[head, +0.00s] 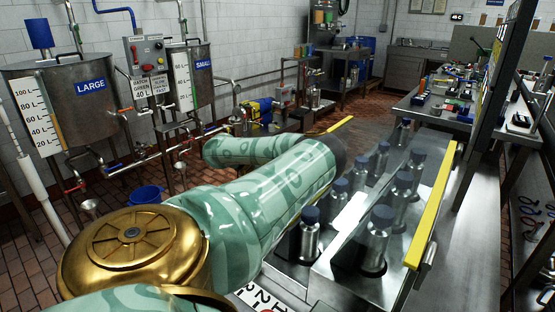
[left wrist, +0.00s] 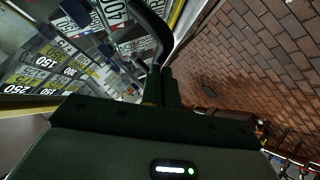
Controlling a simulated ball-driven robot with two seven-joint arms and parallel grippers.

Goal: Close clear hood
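In the head view, a metal stand (head: 325,265) holds several blue-capped metal bottles (head: 378,240). Yellow edge strips (head: 433,205) run along it; a clear pane of the hood is hard to make out. My left arm reaches across the stand, and its gripper is hidden beyond the dark wrist. In the left wrist view, the dark fingers of my left gripper (left wrist: 161,85) are close together. A black curved bar (left wrist: 153,28) meets their tips; I cannot tell if they grip it. Printed number labels (left wrist: 60,65) lie behind it. My right gripper is not in view.
Steel tanks (head: 85,105) with pipes and a blue bucket (head: 146,196) stand at the left. A cluttered workbench (head: 440,105) is at the right rear, with a dark upright panel (head: 497,90) before it. Brick floor (left wrist: 255,55) is open beside the stand.

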